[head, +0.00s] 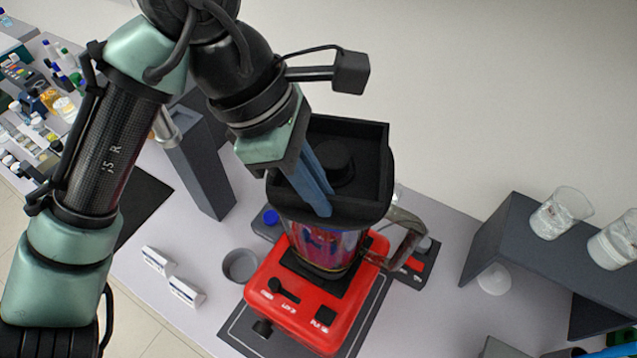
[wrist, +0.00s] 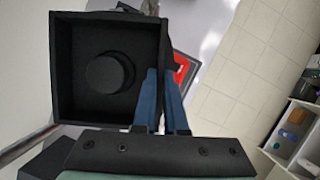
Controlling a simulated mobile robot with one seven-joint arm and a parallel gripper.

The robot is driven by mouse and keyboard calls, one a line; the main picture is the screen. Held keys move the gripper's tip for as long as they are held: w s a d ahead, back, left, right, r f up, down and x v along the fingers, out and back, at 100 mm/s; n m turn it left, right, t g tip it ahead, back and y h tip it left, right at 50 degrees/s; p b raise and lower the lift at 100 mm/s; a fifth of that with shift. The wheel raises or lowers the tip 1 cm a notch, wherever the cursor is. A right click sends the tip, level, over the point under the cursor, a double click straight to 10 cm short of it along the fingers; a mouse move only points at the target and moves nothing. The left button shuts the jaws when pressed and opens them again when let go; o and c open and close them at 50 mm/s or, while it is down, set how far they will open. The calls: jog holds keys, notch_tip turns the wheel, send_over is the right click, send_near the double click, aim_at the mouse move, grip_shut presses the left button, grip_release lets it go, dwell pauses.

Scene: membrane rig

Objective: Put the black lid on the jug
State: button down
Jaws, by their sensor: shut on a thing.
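The black lid (head: 376,160) is a square, open-topped tray shape with a round knob in its middle. It also shows in the wrist view (wrist: 105,20). My gripper (head: 322,205) has its blue fingers closed on one side wall of the lid, one finger inside and one outside; the wrist view shows these fingers (wrist: 163,75) too. The clear jug (head: 325,245), with a handle at its right, stands on a red base. The lid is over the jug's top and hides its rim, so I cannot tell whether they touch.
The red base (head: 305,310) stands on a dark mat. A grey cup (head: 240,265) and small white boxes (head: 172,275) are left of it. A tall grey block (head: 200,165) stands behind left. A dark shelf (head: 510,235) with glass beakers (head: 560,212) is at right.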

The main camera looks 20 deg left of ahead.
jog(key=shift+f, duration=0.1)
jog(key=c, duration=0.9)
grip_release()
jog(key=w+b+v, duration=0.1)
jog(key=b+v, duration=0.1)
jog(key=v, duration=1)
jog(key=shift+s+r, duration=0.45)
jog(key=shift+s, duration=0.1)
jog(key=shift+a, duration=0.1)
